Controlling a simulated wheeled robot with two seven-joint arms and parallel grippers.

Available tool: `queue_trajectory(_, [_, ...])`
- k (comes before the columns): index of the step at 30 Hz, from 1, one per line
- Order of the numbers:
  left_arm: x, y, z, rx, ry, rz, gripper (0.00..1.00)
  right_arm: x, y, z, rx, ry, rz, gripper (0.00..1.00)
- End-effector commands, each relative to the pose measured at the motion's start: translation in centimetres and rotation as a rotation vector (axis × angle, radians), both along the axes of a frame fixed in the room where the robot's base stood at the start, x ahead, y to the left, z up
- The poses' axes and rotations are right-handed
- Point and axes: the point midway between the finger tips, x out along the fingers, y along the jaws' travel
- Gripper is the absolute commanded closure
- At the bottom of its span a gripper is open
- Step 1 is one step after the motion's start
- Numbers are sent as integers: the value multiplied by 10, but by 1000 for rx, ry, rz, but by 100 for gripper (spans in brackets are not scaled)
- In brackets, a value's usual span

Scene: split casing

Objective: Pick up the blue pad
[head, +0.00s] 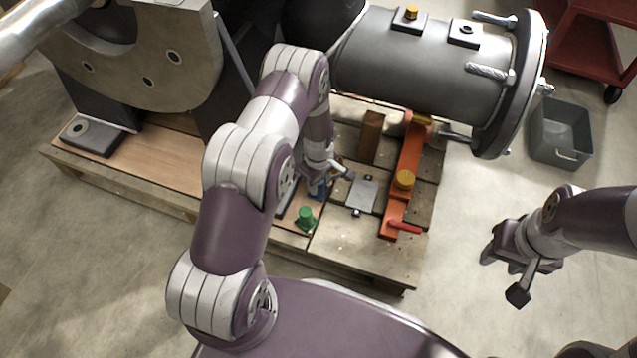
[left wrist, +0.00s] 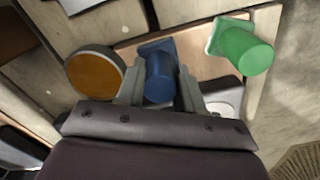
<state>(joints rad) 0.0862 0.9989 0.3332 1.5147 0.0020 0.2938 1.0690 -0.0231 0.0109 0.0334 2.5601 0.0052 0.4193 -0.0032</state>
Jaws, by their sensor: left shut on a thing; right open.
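The blue pad (left wrist: 160,78) is a round stud with a squarish blue plate at one end. It sits between the two fingers of my left gripper (left wrist: 160,92), which is shut on it. In the head view the blue pad (head: 319,191) is partly hidden by my left gripper (head: 324,180), over the pallet's wooden board. I cannot tell whether it touches the board. My right gripper (head: 519,268) is open and empty, over bare floor at the right.
A green pad (head: 306,218) stands close by on the board, also in the left wrist view (left wrist: 243,47). An orange clamp bar (head: 409,158) with a red handle (head: 405,227) and a wooden block (head: 371,137) lie right. The grey cylinder (head: 425,65) overhangs behind. A grey bin (head: 562,135) stands on the floor.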

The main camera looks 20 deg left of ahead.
Motion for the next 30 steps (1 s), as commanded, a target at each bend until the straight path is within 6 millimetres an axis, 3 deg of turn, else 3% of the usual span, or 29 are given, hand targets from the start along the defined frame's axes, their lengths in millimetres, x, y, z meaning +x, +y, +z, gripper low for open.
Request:
queue_trajectory(1, [1, 0, 14, 1, -1, 0, 94, 0, 0, 12, 0, 0, 0, 57])
queue_trajectory(5, [1, 0, 41, 0, -2, 0, 94, 0, 0, 32, 0, 0, 0, 57])
queue_trajectory(15, [-18, -81, 87, 0, 0, -6, 94, 0, 0, 75, 0, 0, 0, 57])
queue_trajectory(21, [-25, -109, 99, 0, 0, -2, 94, 0, 0, 85, 0, 0, 0, 57])
queue_trajectory(30, [-26, -114, 100, 0, 0, 1, 94, 0, 0, 84, 0, 0, 0, 57])
